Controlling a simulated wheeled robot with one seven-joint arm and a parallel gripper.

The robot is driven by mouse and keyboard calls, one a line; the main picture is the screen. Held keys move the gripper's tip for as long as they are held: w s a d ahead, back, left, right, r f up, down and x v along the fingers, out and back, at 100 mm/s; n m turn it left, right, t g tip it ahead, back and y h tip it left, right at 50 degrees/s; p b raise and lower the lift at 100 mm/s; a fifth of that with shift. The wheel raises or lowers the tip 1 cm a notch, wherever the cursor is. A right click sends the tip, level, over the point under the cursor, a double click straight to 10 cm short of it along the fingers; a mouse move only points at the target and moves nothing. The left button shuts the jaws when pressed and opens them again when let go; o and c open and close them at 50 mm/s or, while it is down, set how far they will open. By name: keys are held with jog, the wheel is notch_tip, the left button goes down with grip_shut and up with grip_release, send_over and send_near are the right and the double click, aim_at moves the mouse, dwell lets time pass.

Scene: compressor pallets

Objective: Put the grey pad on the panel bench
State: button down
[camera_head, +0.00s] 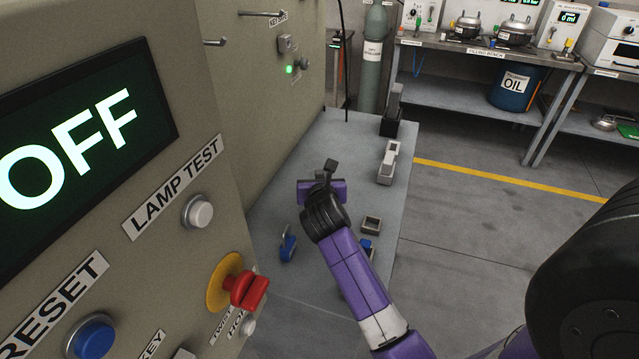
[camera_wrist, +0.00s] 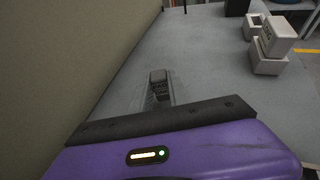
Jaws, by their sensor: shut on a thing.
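My gripper (camera_head: 331,168) is over the grey panel bench (camera_head: 350,138), beside the beige panel. In the wrist view its dark ribbed fingertips (camera_wrist: 160,88) are close together, pointing down at the bench top (camera_wrist: 210,75). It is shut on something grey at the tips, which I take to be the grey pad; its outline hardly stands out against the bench. In the head view my gripper body hides the held thing. I cannot tell whether it touches the bench.
A pale holder with a block (camera_head: 387,163) and a black holder (camera_head: 391,127) stand along the bench's right side. A small open frame (camera_head: 371,225) and a blue-handled item (camera_head: 288,246) lie nearer. The panel (camera_head: 228,85) rises at left. The bench middle is clear.

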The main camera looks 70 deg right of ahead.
jog(key=shift+f, duration=0.8)
jog(key=c, duration=1.3)
grip_release()
jog(key=shift+f, duration=0.1)
jog(key=shift+o, duration=0.2)
jog(key=shift+r, duration=0.2)
jog(key=v, duration=1.2)
jog(key=shift+s+f, duration=0.1)
